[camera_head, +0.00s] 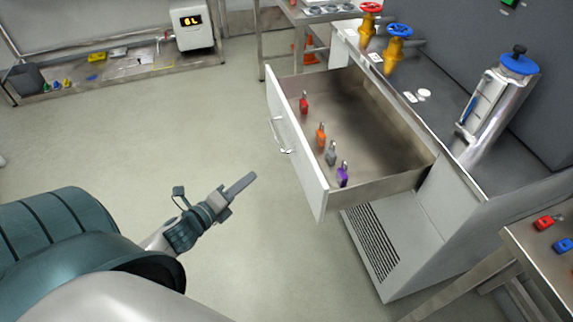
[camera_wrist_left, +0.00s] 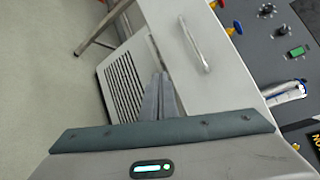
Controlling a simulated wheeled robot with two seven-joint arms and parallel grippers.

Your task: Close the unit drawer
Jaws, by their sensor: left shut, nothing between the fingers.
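The unit drawer (camera_head: 300,165) is pulled out of the grey unit (camera_head: 440,215), with its white front facing left. A metal handle (camera_head: 280,136) is on the drawer front. My right gripper is not in view.
On the unit's top stand a red valve (camera_head: 369,22), a yellow and blue valve (camera_head: 397,45) and a metal canister (camera_head: 497,105). A side table (camera_head: 540,260) stands at the lower right. A low shelf (camera_head: 120,75) is at the far left. The floor left of the drawer is clear.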

